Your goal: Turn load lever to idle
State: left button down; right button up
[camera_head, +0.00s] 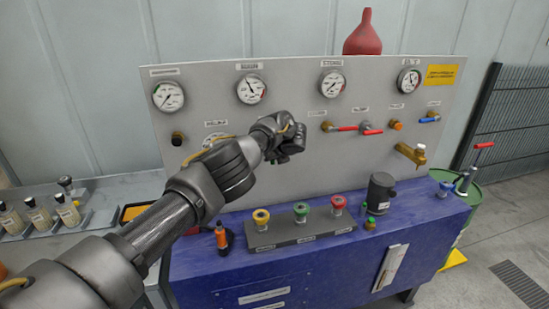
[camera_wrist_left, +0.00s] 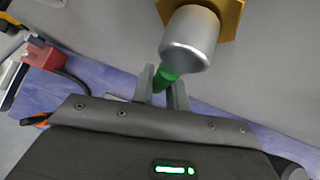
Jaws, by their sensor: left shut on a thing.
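A green lever handle (camera_wrist_left: 165,76) shows in the left wrist view, coming out from under a silver cylindrical hub (camera_wrist_left: 190,40) on a brass-coloured hex base (camera_wrist_left: 228,14). My left gripper (camera_wrist_left: 162,88) is shut on this green handle, with one finger on each side. In the head view my left gripper (camera_head: 296,146) is at the middle of the grey panel (camera_head: 285,185), below the gauges. The gripper hides the lever there. I cannot read a label naming it as the load lever. My right gripper is not in view.
Right of my gripper, red-handled valves (camera_head: 347,128) and a brass tap (camera_head: 411,153) stick out from the panel. Below, a blue bench (camera_head: 240,270) carries a strip with yellow, green and red knobs (camera_head: 301,211) and a dark cylinder (camera_head: 380,190). Bottles (camera_head: 40,218) stand at left.

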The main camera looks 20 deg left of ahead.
pick_arm(q)
jog(key=shift+a+r, duration=0.1)
jog(key=shift+r, duration=0.05)
jog(key=c, duration=1.4)
grip_release()
jog(key=shift+w, duration=0.1)
jog(key=shift+s+d+r, duration=0.2)
jog(key=shift+d, duration=0.25)
jog(key=b+v, duration=0.2)
jog(key=v, duration=0.7)
jog(key=shift+s+r+b, duration=0.25)
jog(key=shift+b, duration=0.15)
jog(key=shift+d+f, duration=0.1)
